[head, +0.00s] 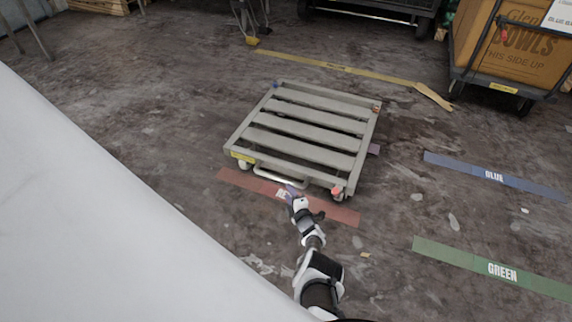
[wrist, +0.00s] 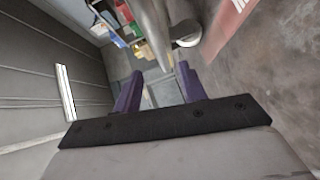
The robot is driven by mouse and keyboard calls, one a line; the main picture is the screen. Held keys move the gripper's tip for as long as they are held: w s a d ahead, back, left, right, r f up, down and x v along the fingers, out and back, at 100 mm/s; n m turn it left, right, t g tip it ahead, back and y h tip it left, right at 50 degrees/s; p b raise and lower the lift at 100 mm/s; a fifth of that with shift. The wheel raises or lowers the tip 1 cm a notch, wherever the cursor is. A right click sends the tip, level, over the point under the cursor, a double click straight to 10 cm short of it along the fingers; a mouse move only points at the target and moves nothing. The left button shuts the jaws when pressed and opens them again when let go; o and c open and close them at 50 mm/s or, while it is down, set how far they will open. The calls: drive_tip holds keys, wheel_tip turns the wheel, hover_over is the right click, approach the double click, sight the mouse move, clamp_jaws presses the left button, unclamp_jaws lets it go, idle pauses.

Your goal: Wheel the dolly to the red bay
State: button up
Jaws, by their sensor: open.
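The dolly (head: 305,133) is a low grey slatted platform on wheels, with a bar handle at its near edge. It stands just behind the red floor strip (head: 240,181), and its near edge is close to that strip. My gripper (head: 292,192) is at the near side of the dolly, over the strip and close to the handle. In the wrist view the two purple fingers (wrist: 156,88) are apart. A grey bar (wrist: 152,30) of the dolly and a wheel (wrist: 188,41) show just beyond them. I cannot tell whether the fingers touch the handle.
A blue strip (head: 494,176) and a green strip (head: 490,267) lie on the floor to the right. A yellow strip (head: 340,68) lies behind the dolly. A cart with a large cardboard box (head: 510,45) stands at the back right. The floor left of the dolly is clear.

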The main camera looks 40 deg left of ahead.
drive_tip(key=p+v, duration=0.2)
drive_tip(key=v, duration=0.2)
drive_tip(key=shift+s+d, duration=0.1)
drive_tip(key=shift+d, duration=0.05)
idle(0.4)
